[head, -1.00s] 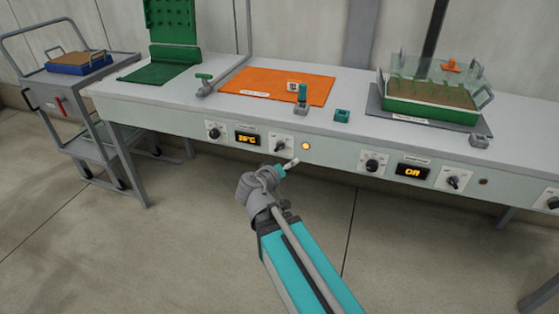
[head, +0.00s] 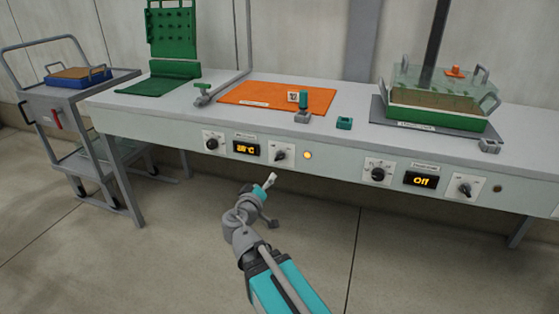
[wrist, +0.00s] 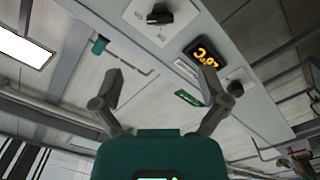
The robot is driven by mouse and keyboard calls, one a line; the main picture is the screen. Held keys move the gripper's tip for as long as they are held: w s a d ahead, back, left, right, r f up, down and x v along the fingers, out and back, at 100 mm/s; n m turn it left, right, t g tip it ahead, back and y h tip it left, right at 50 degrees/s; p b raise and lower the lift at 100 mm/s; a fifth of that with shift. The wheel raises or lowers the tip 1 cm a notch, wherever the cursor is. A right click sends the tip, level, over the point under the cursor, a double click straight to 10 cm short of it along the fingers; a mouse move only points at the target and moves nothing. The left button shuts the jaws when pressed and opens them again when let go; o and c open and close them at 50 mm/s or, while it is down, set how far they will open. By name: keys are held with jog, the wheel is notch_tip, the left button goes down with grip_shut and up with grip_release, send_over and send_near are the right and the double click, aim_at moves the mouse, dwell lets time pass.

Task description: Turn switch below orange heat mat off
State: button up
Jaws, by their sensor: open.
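The orange heat mat (head: 262,94) lies flat on the bench top. Below it on the front panel is a black rotary switch (head: 280,155) on a white plate, beside a lit display (head: 247,149) that appears to read 28°C. A small lamp (head: 308,155) right of the switch glows orange. My gripper (head: 271,181) is below and slightly left of the switch, apart from the panel. In the wrist view my gripper (wrist: 163,82) is open and empty. The switch (wrist: 160,15) shows at the top there, and the display (wrist: 201,55) is partly covered by a finger.
A dial (head: 212,142) sits left of the display. Another station has a dial (head: 378,173), a display reading Off (head: 421,181) and a switch (head: 465,188). A clear-lidded tray (head: 440,115) stands above it. A cart (head: 75,100) stands left. The floor before the bench is clear.

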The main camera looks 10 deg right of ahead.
aim_at(279, 159)
jog(key=shift+w, duration=0.1)
jog(key=shift+x, duration=6.8)
jog(key=c, duration=1.2)
jog(key=shift+o, duration=0.2)
